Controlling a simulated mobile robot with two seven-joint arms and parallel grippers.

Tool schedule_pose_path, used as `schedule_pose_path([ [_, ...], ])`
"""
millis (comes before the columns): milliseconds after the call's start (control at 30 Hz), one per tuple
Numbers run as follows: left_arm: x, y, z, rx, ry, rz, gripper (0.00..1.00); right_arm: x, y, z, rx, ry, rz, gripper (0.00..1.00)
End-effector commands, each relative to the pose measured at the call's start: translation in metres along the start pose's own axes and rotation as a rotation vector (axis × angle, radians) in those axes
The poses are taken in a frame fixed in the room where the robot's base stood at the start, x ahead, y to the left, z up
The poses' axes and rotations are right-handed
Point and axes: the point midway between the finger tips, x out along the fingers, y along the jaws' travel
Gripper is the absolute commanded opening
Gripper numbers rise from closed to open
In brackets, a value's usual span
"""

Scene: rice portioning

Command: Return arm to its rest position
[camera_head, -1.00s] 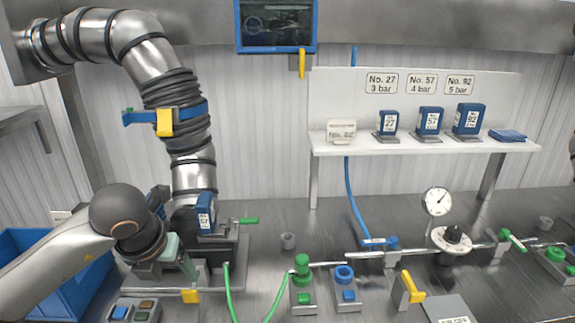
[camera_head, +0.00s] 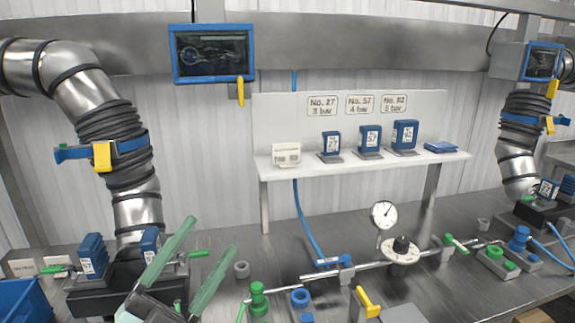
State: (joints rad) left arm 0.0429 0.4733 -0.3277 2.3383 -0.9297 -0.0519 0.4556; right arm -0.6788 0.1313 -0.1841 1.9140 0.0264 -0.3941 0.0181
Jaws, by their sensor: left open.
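My left gripper (camera_head: 211,236) is at the lower left of the head view. Its two long green fingers are spread apart and point up and to the right, with nothing between them. It appears in front of the dark base of the left pipe station. Two blue cartridges stand at that base: one (camera_head: 92,255) left of the pipe, and one (camera_head: 149,243) right of it, partly hidden behind the gripper's near finger. Most of my left arm is outside the picture. My right gripper is not in view.
A white shelf (camera_head: 365,163) holds several blue cartridges. A pressure gauge (camera_head: 384,214), a pipe and valves stand on the metal bench (camera_head: 455,213). A yellow lever (camera_head: 367,301) rises near the front. A blue bin (camera_head: 22,302) is at lower left. A second pipe station stands at right.

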Motion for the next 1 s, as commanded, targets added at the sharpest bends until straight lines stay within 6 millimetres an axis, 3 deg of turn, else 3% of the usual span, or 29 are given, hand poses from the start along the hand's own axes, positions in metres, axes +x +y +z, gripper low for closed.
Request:
schedule_pose_path([
  [100,-0.031,-0.003,0.062,-0.157,-0.328,-0.095,0.72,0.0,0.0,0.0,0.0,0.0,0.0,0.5],
  [200,-0.074,0.012,0.111,-0.273,-0.617,-0.122,0.72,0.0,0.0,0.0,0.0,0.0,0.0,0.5],
  [300,-0.131,0.041,0.147,-0.386,-0.912,-0.098,0.72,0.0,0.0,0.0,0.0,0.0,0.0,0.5],
  [400,-0.193,0.077,0.163,-0.491,-1.187,-0.029,0.72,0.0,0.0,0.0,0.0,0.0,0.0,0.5],
  [500,-0.243,0.108,0.162,-0.573,-1.393,0.057,0.72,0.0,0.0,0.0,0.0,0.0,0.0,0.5],
  [600,-0.281,0.131,0.152,-0.637,-1.542,0.14,0.72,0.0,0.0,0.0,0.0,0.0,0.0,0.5],
  [800,-0.339,0.165,0.122,-0.739,-1.757,0.304,0.72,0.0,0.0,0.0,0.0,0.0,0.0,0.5],
  [1000,-0.38,0.188,0.089,-0.825,-1.903,0.459,0.72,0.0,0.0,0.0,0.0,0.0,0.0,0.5],
])
